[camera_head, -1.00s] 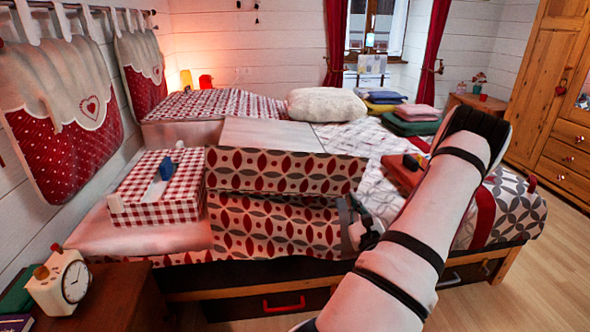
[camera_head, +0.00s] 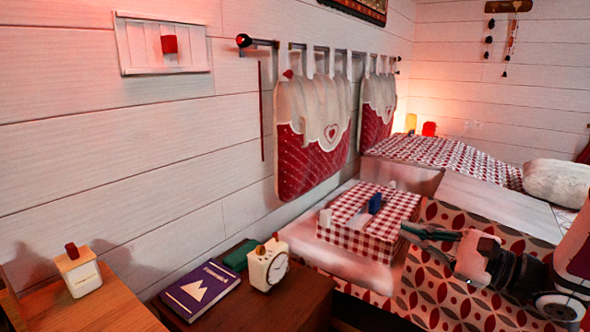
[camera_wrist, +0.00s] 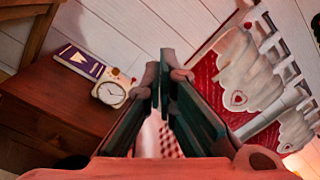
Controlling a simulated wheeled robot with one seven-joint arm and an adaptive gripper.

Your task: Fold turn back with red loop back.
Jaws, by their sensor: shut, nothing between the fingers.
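The red, grey and cream patterned bed cover (camera_head: 425,290) lies along the near side of the bed. A raised band of the same pattern (camera_head: 480,222) stands behind it, partly hidden by my arm. I cannot make out a red loop on this fabric. My gripper (camera_head: 408,232) is shut and empty, its fingers pointing left, beside the near corner of the red checked box (camera_head: 372,240). I cannot tell whether it touches the box. In the wrist view the closed fingers (camera_wrist: 165,75) point toward the wall side, with a strip of red check (camera_wrist: 168,140) between them.
A dark bedside table (camera_head: 290,305) holds a white clock (camera_head: 267,268) and a purple book (camera_head: 200,290). Red and white hangings (camera_head: 312,140) are on the wall. A small white panel with a red tab (camera_head: 168,44) is higher left. A pale pillow (camera_head: 557,182) lies far right.

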